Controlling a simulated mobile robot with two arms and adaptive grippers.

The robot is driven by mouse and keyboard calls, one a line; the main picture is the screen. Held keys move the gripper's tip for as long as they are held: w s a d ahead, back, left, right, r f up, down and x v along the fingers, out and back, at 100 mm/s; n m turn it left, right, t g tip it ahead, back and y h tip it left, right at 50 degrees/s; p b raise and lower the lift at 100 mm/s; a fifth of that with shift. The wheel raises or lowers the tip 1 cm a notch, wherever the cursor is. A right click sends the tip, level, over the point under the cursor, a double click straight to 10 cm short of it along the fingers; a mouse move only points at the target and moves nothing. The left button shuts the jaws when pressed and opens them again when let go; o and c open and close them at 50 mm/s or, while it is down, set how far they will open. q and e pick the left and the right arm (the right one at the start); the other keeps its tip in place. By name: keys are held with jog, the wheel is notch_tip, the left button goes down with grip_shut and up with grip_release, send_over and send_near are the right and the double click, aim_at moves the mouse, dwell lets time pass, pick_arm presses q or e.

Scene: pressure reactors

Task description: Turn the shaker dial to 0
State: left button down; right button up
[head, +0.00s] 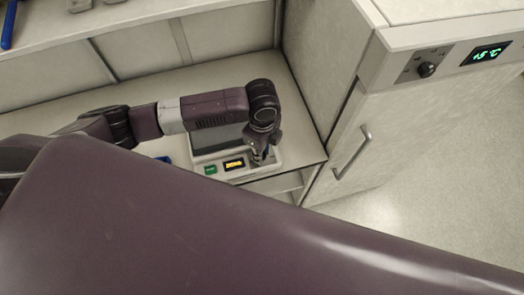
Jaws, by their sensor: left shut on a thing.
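The shaker (278,158) stands on the counter under the left arm. It has a pale front panel, a green button (210,170), a small lit yellow display (234,164) and a grey top plate (205,142). The display's digits are too small to read. My left gripper (263,155) points down at the right part of the front panel, right of the display. It is shut on the shaker dial, which is mostly hidden by the fingers, so its setting cannot be read. My right gripper is not in view.
A white cabinet (400,125) with a knob (426,70), a green display (489,53) and a door handle (352,153) stands to the right. A blue item (163,159) lies left of the shaker. A shelf (110,22) runs above the counter. My own purple body part fills the foreground.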

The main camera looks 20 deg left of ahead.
pick_arm(q)
jog(key=shift+w+n, duration=0.1)
jog(key=shift+n, duration=1)
jog(key=c, duration=1.7)
grip_release()
jog(key=shift+r, duration=4.05)
